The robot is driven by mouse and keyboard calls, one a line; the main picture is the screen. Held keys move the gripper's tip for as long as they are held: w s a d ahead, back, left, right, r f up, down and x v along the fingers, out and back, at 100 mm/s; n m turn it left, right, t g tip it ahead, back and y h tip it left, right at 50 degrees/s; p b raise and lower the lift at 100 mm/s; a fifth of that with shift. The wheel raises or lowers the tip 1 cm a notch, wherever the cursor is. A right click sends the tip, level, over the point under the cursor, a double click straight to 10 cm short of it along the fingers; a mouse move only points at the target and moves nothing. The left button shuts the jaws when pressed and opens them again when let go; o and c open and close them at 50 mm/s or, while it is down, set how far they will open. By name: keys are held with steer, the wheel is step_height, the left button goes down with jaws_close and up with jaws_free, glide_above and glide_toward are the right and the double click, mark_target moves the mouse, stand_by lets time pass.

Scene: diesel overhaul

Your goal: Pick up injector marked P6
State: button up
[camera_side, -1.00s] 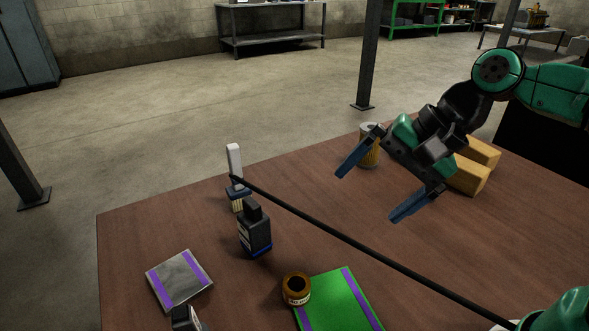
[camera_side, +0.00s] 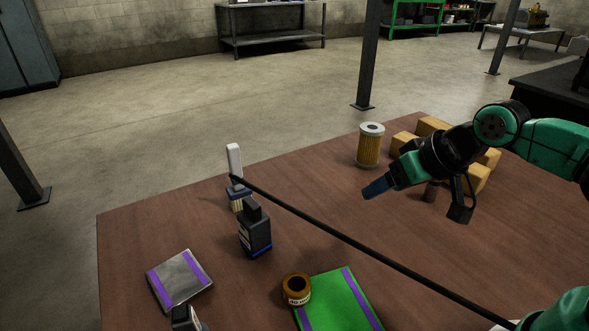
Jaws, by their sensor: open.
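I cannot make out a P6 mark on anything in view. My gripper (camera_side: 412,205) is open and empty above the right part of the table. Its one blue finger points left; the other finger, dark, hangs lower right.
A yellow filter (camera_side: 369,148) and wooden blocks (camera_side: 403,143) stand behind my gripper. A black bottle (camera_side: 254,232), an amber jar (camera_side: 297,289), a green pad (camera_side: 337,300) and a grey pad (camera_side: 180,281) are nearer. A long black rod (camera_side: 350,241) crosses the view.

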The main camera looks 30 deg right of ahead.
steer(key=w+a+m+g+y, duration=0.1)
steer(key=w+a+m+y, duration=0.1)
steer(key=a+m+y, duration=0.8)
steer(key=m+g+y, duration=0.2)
steer(key=m+g, duration=0.1)
steer(key=m, duration=0.6)
glide_toward(187, 310)
steer(key=x, duration=0.7)
steer(key=shift+y, duration=0.3)
steer(key=shift+x, duration=2.85)
steer(key=shift+s+f, duration=0.1)
steer(key=shift+c, duration=0.2)
steer(key=shift+d, duration=0.1)
jaws_close()
